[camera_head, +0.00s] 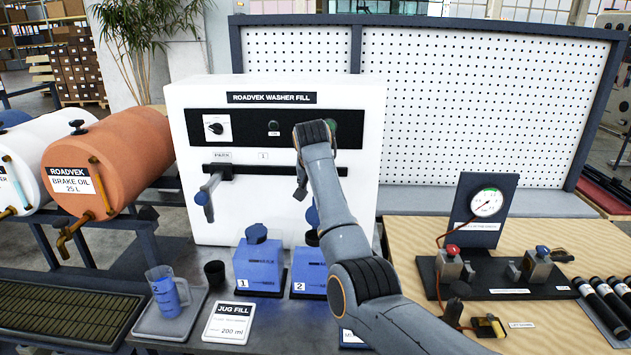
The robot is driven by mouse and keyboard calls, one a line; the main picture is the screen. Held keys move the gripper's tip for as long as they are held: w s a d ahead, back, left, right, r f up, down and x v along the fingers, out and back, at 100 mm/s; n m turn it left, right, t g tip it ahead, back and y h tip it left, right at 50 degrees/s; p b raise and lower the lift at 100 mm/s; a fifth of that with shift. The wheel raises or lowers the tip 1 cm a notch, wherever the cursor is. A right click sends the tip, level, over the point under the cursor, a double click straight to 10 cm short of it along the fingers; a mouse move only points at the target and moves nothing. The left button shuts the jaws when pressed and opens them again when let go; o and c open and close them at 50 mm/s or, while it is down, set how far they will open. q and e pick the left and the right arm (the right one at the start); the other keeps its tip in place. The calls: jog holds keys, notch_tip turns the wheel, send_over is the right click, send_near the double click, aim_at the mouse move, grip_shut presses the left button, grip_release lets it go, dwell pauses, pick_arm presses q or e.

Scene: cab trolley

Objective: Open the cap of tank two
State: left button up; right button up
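Tank two (307,268) is a blue box marked 2, standing on a dark base at the front of the washer machine, partly behind my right arm. A dark round neck (312,238) shows on its top. A blue rounded piece (312,214) shows just above the neck beside my arm; I cannot tell whether it is the cap standing open. My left gripper is out of view.
A jug (166,292) with blue liquid stands on a tray at left. A black cup (214,273) and a JUG FILL card (229,322) sit near tank one. A gauge stand (482,210) is on the right.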

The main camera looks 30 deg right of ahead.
jog(key=shift+v, duration=1.45)
